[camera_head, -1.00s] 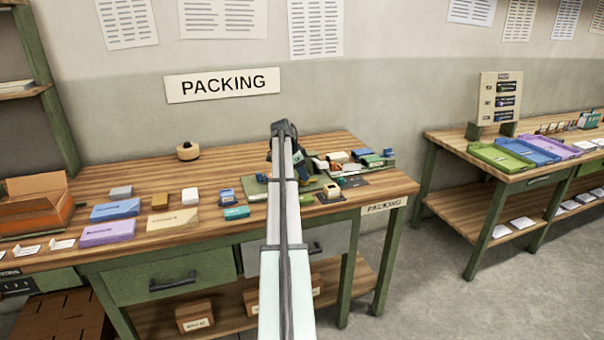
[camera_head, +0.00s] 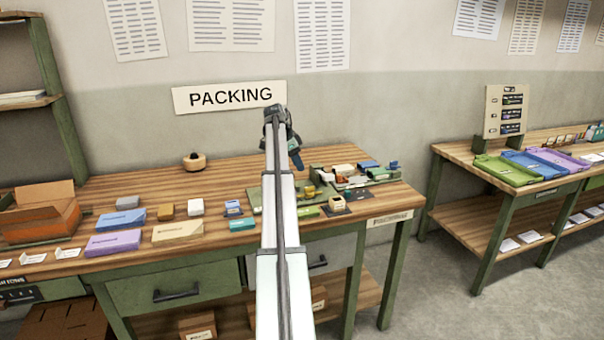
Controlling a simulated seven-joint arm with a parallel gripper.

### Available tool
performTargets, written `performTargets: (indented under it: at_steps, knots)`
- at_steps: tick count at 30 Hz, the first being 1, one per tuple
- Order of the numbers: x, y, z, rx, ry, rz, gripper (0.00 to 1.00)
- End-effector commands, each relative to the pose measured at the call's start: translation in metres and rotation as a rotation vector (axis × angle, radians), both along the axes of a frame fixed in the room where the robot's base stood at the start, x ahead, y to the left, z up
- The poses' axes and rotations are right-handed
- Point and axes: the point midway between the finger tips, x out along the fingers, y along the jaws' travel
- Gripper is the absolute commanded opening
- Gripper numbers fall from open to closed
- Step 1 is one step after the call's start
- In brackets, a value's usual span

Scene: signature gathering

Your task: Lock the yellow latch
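A small yellow piece (camera_head: 309,191) shows on the green board (camera_head: 256,199) on the packing table, just right of my arm. It may be the yellow latch, but it is too small to tell its shape or whether it is locked. My gripper (camera_head: 297,160) is at the end of my raised arm and appears above the rear of the board. Its fingers are too small and dark to tell open from shut, and I see nothing held. My arm covers the middle of the board.
The wooden packing table (camera_head: 120,190) carries several small boxes to the left, including a purple box (camera_head: 113,243) and a blue box (camera_head: 120,217). Small coloured items crowd the board's right side. A second table (camera_head: 462,153) with coloured trays stands right, across a floor gap.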

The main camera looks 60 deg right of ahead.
Motion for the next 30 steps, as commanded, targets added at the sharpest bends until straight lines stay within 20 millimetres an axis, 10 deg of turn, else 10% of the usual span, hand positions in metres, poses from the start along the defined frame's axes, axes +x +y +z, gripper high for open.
performTargets:
  at_steps: [30]
  knots:
    - [0.014,0.011,0.022,-0.006,0.001,0.019,0.38]
